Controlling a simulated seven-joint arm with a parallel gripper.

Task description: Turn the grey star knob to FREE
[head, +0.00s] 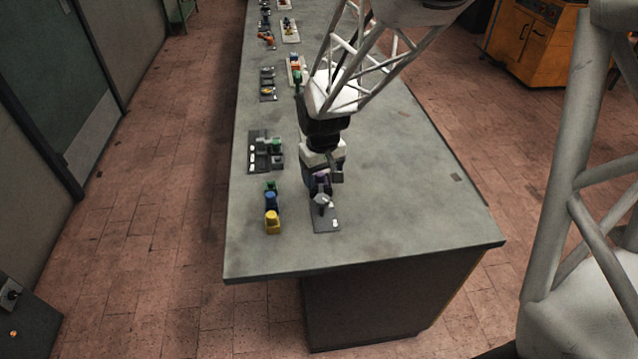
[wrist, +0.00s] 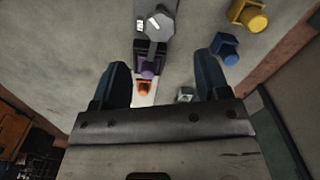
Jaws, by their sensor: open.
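The grey star knob (head: 322,200) sits on a dark plate (head: 327,219) near the front of the bench. In the wrist view the knob (wrist: 159,26) shows face on at the top, with a small white label (wrist: 140,25) beside it, too small to read. My gripper (wrist: 162,65) is open, its two blue-dark fingers apart with nothing held between them. The knob lies beyond the fingertips in the wrist view, and no contact shows. In the head view my gripper (head: 322,178) is just behind the knob and partly hidden by its own wrist.
A purple knob (wrist: 149,68) and an orange part (wrist: 144,88) lie behind the grey knob. Yellow (head: 272,222), blue (head: 270,201) and green (head: 270,187) pieces stand to the left. Other fixtures (head: 264,150) line the left side. The bench's right side is clear.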

